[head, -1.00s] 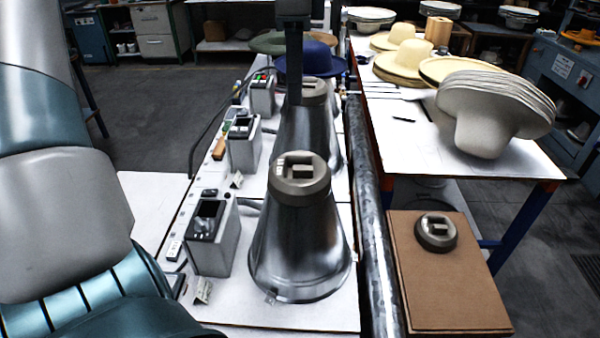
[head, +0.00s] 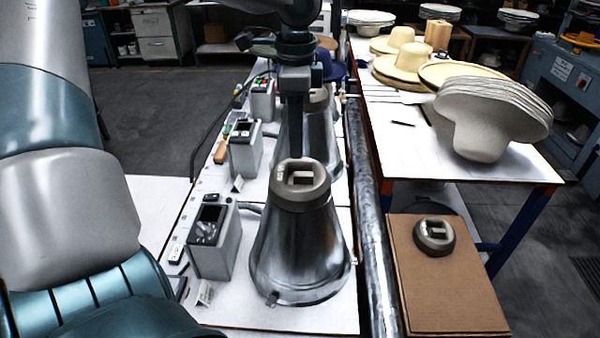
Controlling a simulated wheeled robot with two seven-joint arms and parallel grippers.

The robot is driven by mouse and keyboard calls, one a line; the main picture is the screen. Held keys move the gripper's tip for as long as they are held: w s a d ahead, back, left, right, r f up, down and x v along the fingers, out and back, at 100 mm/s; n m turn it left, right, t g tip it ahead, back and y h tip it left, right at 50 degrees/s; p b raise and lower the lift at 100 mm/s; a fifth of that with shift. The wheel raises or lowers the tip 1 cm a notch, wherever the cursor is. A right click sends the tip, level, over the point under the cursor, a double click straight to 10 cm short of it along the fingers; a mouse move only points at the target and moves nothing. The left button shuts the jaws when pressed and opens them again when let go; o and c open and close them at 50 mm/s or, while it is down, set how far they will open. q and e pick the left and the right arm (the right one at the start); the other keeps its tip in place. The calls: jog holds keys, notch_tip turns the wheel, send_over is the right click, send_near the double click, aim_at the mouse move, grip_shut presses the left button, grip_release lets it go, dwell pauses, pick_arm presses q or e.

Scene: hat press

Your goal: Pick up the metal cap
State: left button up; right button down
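A grey metal cap (head: 300,186) with a raised grip bar across its recessed top sits on the nearest shiny metal cone (head: 300,250). A similar cap (head: 434,236) lies on the brown cardboard box (head: 455,290) at the right. My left gripper (head: 293,150) points downward from the top middle. Its fingers line up with the far edge of the cap on the nearest cone, either above or behind it; I cannot tell the exact gap. The fingers overlap in this view, so their opening does not show. My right gripper is out of view.
More cones stand behind, partly hidden by my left gripper; one (head: 325,135) shows. Grey control boxes (head: 215,237) line the left of the white table. A thick metal pipe (head: 370,220) runs along its right. A side table holds stacked hats (head: 488,125).

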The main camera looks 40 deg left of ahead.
aim_at(300, 173)
pick_arm(q)
notch_tip(300, 173, down, 2)
jog(key=shift+f, duration=0.35)
jog(key=shift+f, duration=0.1)
jog(key=shift+d+f+p, duration=0.15)
jog(key=shift+f+p, duration=0.3)
jog(key=f, duration=0.1)
jog(key=f+p, duration=0.1)
jog(key=f, duration=0.1)
jog(key=shift+w+d, duration=0.2)
jog(key=shift+f, duration=0.6)
